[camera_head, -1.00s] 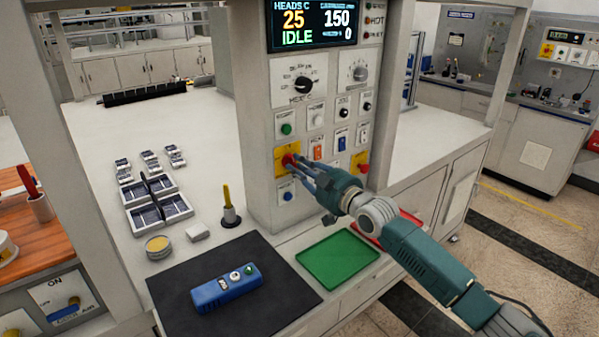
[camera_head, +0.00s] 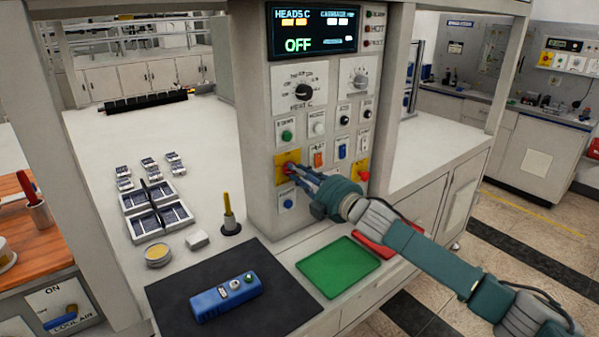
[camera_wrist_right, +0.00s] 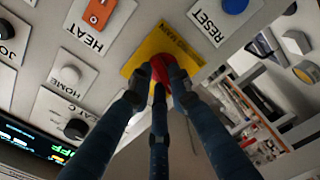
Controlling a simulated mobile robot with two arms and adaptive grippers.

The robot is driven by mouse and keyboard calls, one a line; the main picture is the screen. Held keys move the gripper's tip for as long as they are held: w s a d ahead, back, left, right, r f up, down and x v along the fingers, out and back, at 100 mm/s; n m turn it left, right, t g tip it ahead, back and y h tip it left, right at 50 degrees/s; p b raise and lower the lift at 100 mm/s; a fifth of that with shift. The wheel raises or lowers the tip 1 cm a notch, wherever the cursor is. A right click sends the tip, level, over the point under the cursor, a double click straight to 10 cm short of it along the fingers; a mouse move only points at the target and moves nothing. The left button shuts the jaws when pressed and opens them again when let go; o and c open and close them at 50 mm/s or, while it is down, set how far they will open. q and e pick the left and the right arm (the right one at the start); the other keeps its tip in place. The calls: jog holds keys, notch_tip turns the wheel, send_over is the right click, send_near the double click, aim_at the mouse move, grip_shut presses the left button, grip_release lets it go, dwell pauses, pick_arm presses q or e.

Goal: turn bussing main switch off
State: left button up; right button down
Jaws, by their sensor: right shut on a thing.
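The main switch is a red rotary knob (camera_wrist_right: 165,70) on a yellow plate (camera_wrist_right: 148,50) on the front of the grey control panel. In the head view the yellow plate (camera_head: 287,160) sits at the panel's lower left, partly covered by my fingers. My right gripper (camera_head: 293,170) reaches in from the right and is shut on the red knob. In the right wrist view its fingers (camera_wrist_right: 162,82) close around the knob. The panel display (camera_head: 312,32) reads OFF with dashes. My left gripper is not in view.
Above and beside the knob are a green button (camera_head: 287,135), an orange rocker switch (camera_head: 318,159) and a second red knob (camera_head: 362,175). A blue button (camera_head: 288,203) is just below. A green tray (camera_head: 338,267) and a blue device (camera_head: 226,297) on a dark mat lie below.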

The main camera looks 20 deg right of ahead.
jog(key=shift+a+f+n+p, duration=0.1)
jog(key=shift+n+p, duration=0.25)
jog(key=shift+n, duration=1.55)
jog(key=c, duration=1.6)
grip_release()
jog(key=shift+s, duration=0.1)
jog(key=v, duration=1.2)
